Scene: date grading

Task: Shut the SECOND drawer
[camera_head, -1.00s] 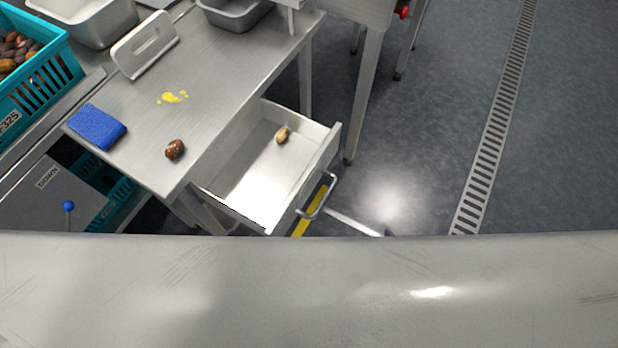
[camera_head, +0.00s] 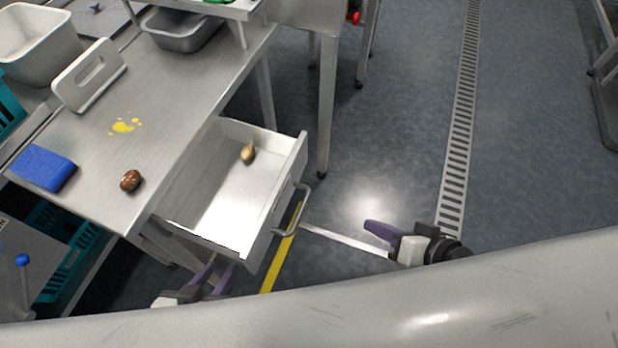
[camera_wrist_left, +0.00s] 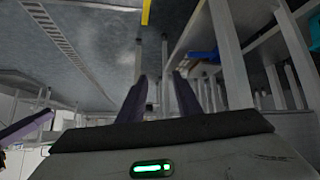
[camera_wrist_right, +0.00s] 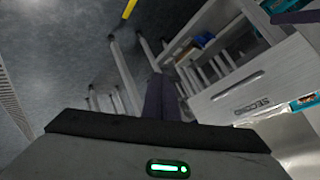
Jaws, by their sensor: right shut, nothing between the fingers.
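The drawer (camera_head: 224,209) stands pulled out from under the steel table, with a brown date (camera_head: 248,153) inside. Its bar handle (camera_head: 291,209) is on the front face. In the right wrist view a drawer front (camera_wrist_right: 226,98) carries a label that appears to read SECOND. My right gripper (camera_head: 368,226) is shut and empty, right of the drawer front and apart from the handle. My left gripper (camera_head: 210,274) is low at the drawer's near side; its purple fingers stand apart with nothing between them in the left wrist view (camera_wrist_left: 158,95).
On the table (camera_head: 165,100) are a dark date (camera_head: 130,181), a blue sponge (camera_head: 42,168), a white-handled tool (camera_head: 88,80) and a grey pan (camera_head: 182,32). A table leg (camera_head: 326,110) stands behind the drawer. The floor right of the drawer is open.

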